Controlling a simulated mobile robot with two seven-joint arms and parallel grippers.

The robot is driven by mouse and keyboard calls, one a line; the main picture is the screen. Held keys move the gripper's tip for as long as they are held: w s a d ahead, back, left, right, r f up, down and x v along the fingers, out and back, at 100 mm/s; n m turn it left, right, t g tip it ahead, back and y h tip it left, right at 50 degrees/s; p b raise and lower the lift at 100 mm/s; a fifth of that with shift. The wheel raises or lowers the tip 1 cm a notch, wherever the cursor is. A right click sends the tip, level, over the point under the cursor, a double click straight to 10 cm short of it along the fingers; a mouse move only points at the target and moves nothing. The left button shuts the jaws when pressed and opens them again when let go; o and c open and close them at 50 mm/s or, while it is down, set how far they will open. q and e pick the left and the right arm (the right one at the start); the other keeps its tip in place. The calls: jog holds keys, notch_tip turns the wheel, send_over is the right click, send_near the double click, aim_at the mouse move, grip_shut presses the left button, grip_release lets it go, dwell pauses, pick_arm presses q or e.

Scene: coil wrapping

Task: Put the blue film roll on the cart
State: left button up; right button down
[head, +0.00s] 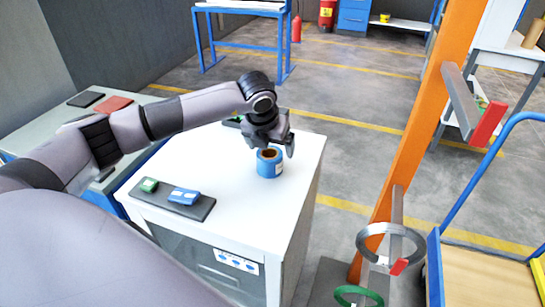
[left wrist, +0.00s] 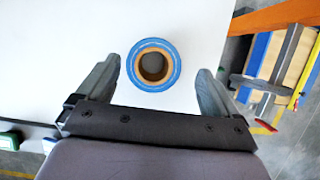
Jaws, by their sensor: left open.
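The blue film roll (head: 269,164) stands upright on the white top of a cabinet in the head view. In the left wrist view the roll (left wrist: 153,65) shows from above, with a brown core and a dark hole. My left gripper (head: 274,144) is open just above the roll. In the left wrist view its fingers (left wrist: 157,85) are spread to both sides, with the roll a little beyond the tips. The cart (head: 490,275) has a wooden deck and blue rails at the right edge of the head view. My right gripper is not in view.
A dark tray (head: 200,212) with a green and a blue item lies on the white cabinet top (head: 245,215). An orange post (head: 418,140) with arms holding a grey coil (head: 390,230) and a green coil (head: 358,294) stands between cabinet and cart.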

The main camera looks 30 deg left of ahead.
pick_arm(q)
jog(key=shift+s+a+p+x, duration=0.1)
jog(key=shift+p+x, duration=0.05)
jog(key=shift+x, duration=0.9)
jog(key=shift+s+a+p+x, duration=0.1)
jog(key=shift+p+x, duration=0.1)
jog(key=shift+x, duration=0.85)
jog(key=shift+s+a+p+x, duration=0.1)
jog(key=shift+s+p+x, duration=0.05)
jog(key=shift+x, duration=0.9)
jog(key=c, duration=1.1)
jog(key=shift+c, duration=0.6)
jog(key=shift+r, duration=0.15)
